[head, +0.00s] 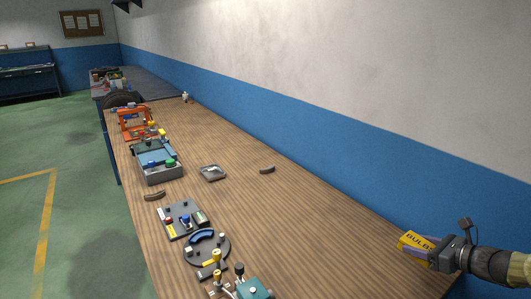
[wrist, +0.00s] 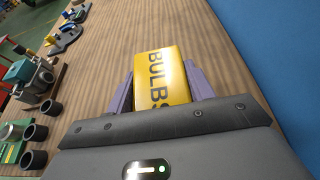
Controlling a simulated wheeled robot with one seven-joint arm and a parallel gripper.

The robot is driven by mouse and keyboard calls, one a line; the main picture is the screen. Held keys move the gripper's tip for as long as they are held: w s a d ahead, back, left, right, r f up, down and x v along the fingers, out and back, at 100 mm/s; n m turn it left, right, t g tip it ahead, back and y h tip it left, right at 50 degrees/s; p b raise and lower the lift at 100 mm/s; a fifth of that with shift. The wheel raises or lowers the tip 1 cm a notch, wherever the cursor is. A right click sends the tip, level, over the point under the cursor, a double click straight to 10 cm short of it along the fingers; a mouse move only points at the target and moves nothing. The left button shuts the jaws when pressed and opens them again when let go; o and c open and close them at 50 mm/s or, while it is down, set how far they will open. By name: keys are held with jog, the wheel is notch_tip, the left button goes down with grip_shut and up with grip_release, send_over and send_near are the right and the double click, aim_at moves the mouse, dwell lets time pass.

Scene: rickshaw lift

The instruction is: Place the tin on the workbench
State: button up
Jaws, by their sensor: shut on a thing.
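The tin is a yellow box-like tin marked BULBS (head: 416,242), at the right in the head view. It also shows in the middle of the wrist view (wrist: 161,78). My gripper (head: 428,246) is shut on the tin, with a purple finger on each side of it in the wrist view. The workbench (head: 310,220) is a long wood-topped bench running away along the wall. The tin is over its right side near the wall. I cannot tell whether the tin's underside touches the bench top.
Along the bench's left side stand a round device (head: 206,248), a switch board (head: 184,220), a blue-grey box (head: 160,172) and an orange frame (head: 134,122). A small metal tray (head: 211,173) and a dark curved piece (head: 267,170) lie mid-bench. The bench's right middle is clear beside the blue wall.

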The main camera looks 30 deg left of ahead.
jog(key=shift+w+f, duration=0.1)
jog(key=shift+f, duration=0.5)
jog(key=shift+r, duration=0.1)
send_over(406, 279)
jog(key=shift+f+b, duration=0.3)
jog(key=shift+f, duration=2.85)
jog(key=shift+f, duration=1.9)
jog(key=shift+f, duration=0.1)
